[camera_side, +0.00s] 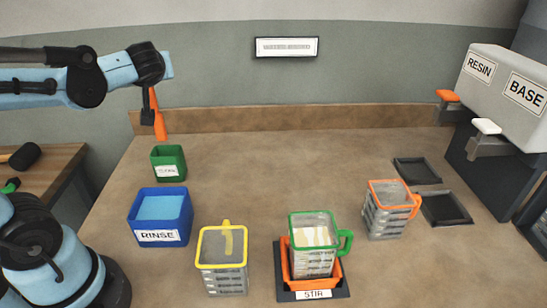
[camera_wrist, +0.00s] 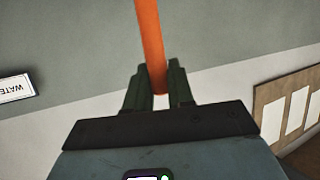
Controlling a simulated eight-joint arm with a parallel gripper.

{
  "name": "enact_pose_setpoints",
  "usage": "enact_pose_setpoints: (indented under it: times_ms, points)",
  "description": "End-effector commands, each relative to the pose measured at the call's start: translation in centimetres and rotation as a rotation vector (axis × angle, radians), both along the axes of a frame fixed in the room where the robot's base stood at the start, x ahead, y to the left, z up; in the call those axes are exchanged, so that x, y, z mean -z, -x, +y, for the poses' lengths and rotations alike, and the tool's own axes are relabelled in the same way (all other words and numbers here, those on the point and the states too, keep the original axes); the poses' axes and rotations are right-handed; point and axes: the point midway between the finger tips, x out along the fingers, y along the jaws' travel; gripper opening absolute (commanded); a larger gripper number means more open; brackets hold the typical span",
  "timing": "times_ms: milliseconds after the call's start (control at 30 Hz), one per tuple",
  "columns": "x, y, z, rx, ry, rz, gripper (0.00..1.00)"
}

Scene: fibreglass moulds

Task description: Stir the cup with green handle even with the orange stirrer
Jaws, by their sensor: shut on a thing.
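My gripper (camera_side: 150,113) is shut on the orange stirrer (camera_side: 159,125), which hangs roughly upright at the upper left. The stirrer's lower end is just above the small green holder (camera_side: 168,171), apparently clear of it. In the wrist view the fingers (camera_wrist: 158,88) close around the orange shaft (camera_wrist: 150,40). The cup with the green handle (camera_side: 345,243) stands in an orange holder (camera_side: 287,264) on a dark base labelled STIR (camera_side: 315,295). Its contents look streaked, pale and tan. The gripper is far to the left of this cup and higher.
A blue RINSE tub (camera_side: 160,237) with light blue liquid stands at left. A yellow-rimmed cup (camera_side: 222,279) is beside the STIR base. An orange-handled cup (camera_side: 384,222) stands at right, near two dark trays (camera_side: 446,209) and the RESIN and BASE dispenser (camera_side: 500,95). Mid-bench is clear.

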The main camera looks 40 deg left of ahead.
Motion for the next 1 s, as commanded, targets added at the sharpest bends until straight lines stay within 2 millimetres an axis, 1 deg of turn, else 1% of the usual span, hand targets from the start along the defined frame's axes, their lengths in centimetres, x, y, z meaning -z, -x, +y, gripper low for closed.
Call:
enact_pose_setpoints:
  times_ms: [400,467,567,667,767,800,867,900,967,1000]
  points:
    - [0.0,-0.1,-0.1,0.004,0.000,-0.001,0.00]
    - [-0.1,-0.4,-0.5,0.014,0.003,-0.002,0.00]
    - [-0.4,-1.5,-2.0,0.052,0.010,-0.006,0.00]
    - [-0.9,-3.2,-4.7,0.115,0.024,-0.015,0.00]
    - [-1.5,-5.0,-8.4,0.196,0.044,-0.024,0.00]
    - [-1.8,-5.6,-10.0,0.228,0.052,-0.027,0.00]
    - [-2.1,-6.4,-12.4,0.277,0.065,-0.031,0.00]
    - [-2.4,-6.8,-14.1,0.309,0.073,-0.033,0.00]
    - [-2.7,-7.3,-16.6,0.357,0.086,-0.036,0.00]
    - [-3.0,-7.6,-18.2,0.389,0.094,-0.037,0.00]
